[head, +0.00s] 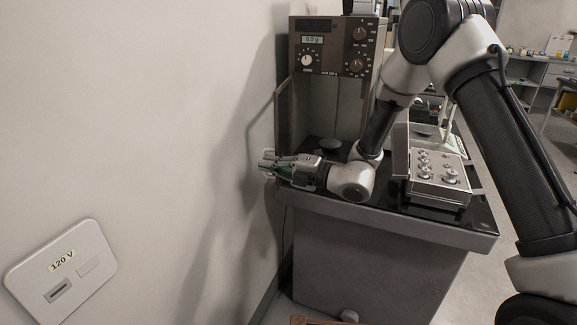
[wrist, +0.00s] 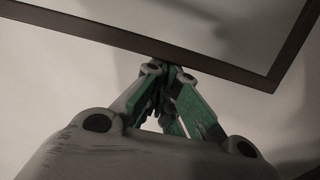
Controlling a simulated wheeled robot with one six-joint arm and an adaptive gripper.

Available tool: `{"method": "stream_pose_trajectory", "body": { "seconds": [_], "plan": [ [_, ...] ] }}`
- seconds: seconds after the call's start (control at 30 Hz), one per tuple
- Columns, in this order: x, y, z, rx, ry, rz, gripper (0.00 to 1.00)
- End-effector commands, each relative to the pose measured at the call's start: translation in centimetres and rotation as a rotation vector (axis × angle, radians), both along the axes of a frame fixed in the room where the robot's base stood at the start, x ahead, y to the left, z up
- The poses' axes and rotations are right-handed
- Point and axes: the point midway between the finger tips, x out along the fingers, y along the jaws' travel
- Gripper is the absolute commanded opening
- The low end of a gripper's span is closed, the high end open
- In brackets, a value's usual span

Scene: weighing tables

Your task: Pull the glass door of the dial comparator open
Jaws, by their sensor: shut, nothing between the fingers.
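The dial comparator (head: 326,47) stands at the back of the table, a tall dark cabinet with knobs and a small display. Its chamber front looks uncovered, with a dark round pan (head: 331,145) inside. The glass door (head: 283,112) shows nearly edge-on at the cabinet's left side, swung outward. In the wrist view its dark frame (wrist: 215,68) crosses the top, just beyond my fingertips. My gripper (head: 268,163) points left, near the door's lower end and close to the wall. Its green-padded fingers (wrist: 163,75) are shut and empty. Whether they touch the frame I cannot tell.
A metal box of weights (head: 438,178) sits on the table's right, beside my arm. The dark table edge (head: 400,225) runs below my gripper.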

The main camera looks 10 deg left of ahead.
Motion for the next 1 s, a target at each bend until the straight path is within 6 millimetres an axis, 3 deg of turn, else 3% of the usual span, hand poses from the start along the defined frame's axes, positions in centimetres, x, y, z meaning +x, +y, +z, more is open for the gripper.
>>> {"method": "stream_pose_trajectory", "body": {
  "seconds": [0.13, 0.37, 1.0],
  "plan": [
    [0.2, 1.7, -0.1, -0.001, 0.001, 0.002, 0.0],
    [0.6, 2.8, 0.0, -0.001, 0.0, 0.0, 0.0],
    [0.7, 2.2, 0.0, 0.0, 0.0, -0.002, 0.0]
  ]
}}
